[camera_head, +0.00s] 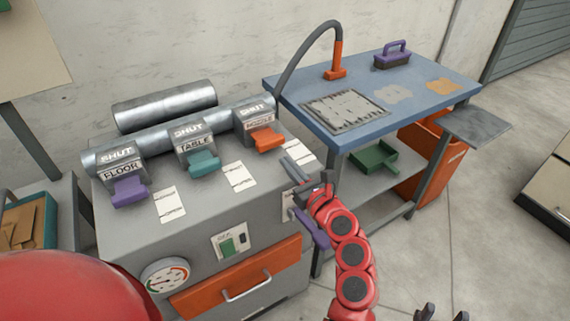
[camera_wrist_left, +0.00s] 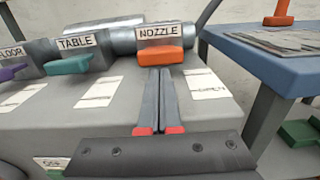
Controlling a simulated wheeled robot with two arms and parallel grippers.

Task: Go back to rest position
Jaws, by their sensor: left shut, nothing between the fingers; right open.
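My left gripper (camera_head: 297,172) is shut and empty over the right end of the grey cabinet top. In the left wrist view its two fingers (camera_wrist_left: 160,72) lie together, pointing toward the orange NOZZLE lever (camera_wrist_left: 160,57); whether they touch it is unclear. The orange lever (camera_head: 267,139) also shows in the head view, with a gap to the gripper. My right gripper (camera_head: 442,313) is open at the bottom edge, over the floor; only its dark fingertips show.
The purple FLOOR lever (camera_head: 130,190) and teal TABLE lever (camera_head: 204,162) are left of the orange one. An orange drawer (camera_head: 240,278) and gauge (camera_head: 165,276) are on the cabinet front. A blue table (camera_head: 420,84) stands right. Floor on the right (camera_head: 480,230) is clear.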

